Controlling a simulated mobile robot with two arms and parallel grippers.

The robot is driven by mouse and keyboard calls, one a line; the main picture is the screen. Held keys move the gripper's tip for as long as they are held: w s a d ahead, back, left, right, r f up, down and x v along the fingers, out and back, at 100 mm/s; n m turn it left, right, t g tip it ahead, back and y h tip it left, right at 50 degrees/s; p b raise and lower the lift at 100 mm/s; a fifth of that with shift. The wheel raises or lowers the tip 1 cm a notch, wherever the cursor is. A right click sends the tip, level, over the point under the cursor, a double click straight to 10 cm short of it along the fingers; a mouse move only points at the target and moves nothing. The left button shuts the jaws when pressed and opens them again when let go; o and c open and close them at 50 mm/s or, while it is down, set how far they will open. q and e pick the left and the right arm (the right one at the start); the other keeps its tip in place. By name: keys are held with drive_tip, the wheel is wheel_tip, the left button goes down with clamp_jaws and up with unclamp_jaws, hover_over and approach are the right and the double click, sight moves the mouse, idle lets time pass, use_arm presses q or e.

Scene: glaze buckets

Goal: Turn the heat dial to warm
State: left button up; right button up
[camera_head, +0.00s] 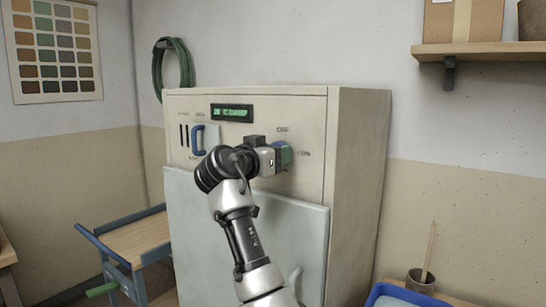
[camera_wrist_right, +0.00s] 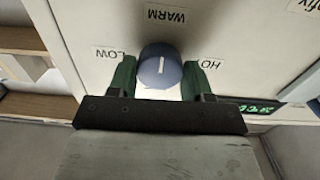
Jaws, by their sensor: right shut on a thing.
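The heat dial (camera_wrist_right: 161,63) is a round blue-grey knob on the pale front panel (camera_head: 316,185) of a cabinet. Its white mark runs up and down in the right wrist view, in line with the WARM label (camera_wrist_right: 166,17). The LOW label (camera_wrist_right: 108,53) is on the left and the third label, partly covered, on the right (camera_wrist_right: 211,63). My right gripper (camera_wrist_right: 160,76) has its green fingers on either side of the dial and is shut on it. My left gripper is not in view.
A green-lit display (camera_head: 232,113) and a blue handle (camera_head: 198,140) beside dark slots are on the panel. A trolley (camera_head: 140,240) stands at left. At right are a wall shelf (camera_head: 480,48), a brown pot (camera_head: 420,283) and a blue tray (camera_head: 375,295).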

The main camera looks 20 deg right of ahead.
drive_tip(key=shift+r, duration=0.3)
drive_tip(key=o, duration=0.9)
drive_tip(key=shift+w+d+f, duration=0.1)
drive_tip(key=shift+f, duration=0.05)
drive_tip(key=shift+o, duration=0.2)
drive_tip(key=shift+f, duration=0.1)
